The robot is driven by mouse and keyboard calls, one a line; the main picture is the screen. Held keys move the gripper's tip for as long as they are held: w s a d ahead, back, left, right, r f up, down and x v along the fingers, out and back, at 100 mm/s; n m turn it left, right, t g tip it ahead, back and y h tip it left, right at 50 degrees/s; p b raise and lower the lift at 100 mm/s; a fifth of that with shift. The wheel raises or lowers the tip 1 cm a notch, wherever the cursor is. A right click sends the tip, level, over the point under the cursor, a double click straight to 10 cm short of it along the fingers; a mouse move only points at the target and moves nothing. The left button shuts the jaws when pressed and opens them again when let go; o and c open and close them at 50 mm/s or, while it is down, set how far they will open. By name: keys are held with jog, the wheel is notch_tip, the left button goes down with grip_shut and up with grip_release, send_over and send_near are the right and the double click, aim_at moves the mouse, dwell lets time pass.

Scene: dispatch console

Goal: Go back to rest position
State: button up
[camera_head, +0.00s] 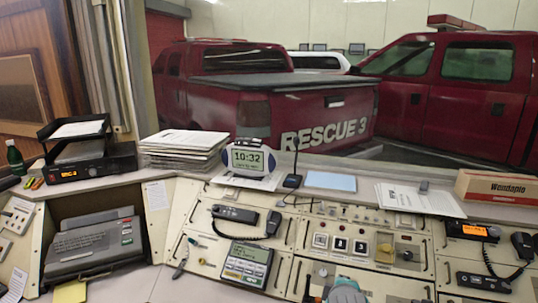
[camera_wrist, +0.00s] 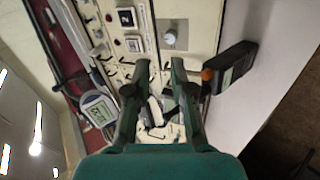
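My gripper (camera_wrist: 160,62) shows in the wrist view with its two dark green fingers apart. Nothing is visible between the fingertips except the cream console panel behind them. In the head view only a teal part of my arm or gripper (camera_head: 347,291) shows at the bottom edge, in front of the console; its fingers cannot be made out there. The console (camera_head: 285,237) has square numbered buttons (camera_head: 340,243) and knobs. In the wrist view, a numbered button (camera_wrist: 127,17) and a round knob (camera_wrist: 170,38) lie beyond the fingers.
A black device with an orange knob (camera_wrist: 232,68) stands right of the fingers in the wrist view. The digital clock (camera_head: 250,159), paper stack (camera_head: 184,150), corded handset (camera_head: 235,214) and Woodapple box (camera_head: 497,187) occupy the console. Red trucks (camera_head: 265,100) stand behind.

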jog(key=s+f+m+t+y, duration=0.1)
jog(key=s+f+m, duration=0.2)
jog(key=s+f, duration=0.75)
jog(key=s+f+m+t+y, duration=0.15)
jog(key=s+f, duration=0.55)
jog(key=s, duration=0.7)
jog(key=s+r+m+t, duration=0.1)
jog(key=s+r+m, duration=0.3)
jog(key=s, duration=0.9)
jog(key=s+r+m, duration=0.4)
jog(key=s+m, duration=0.1)
jog(key=s, duration=0.8)
jog(key=shift+r+t, duration=0.35)
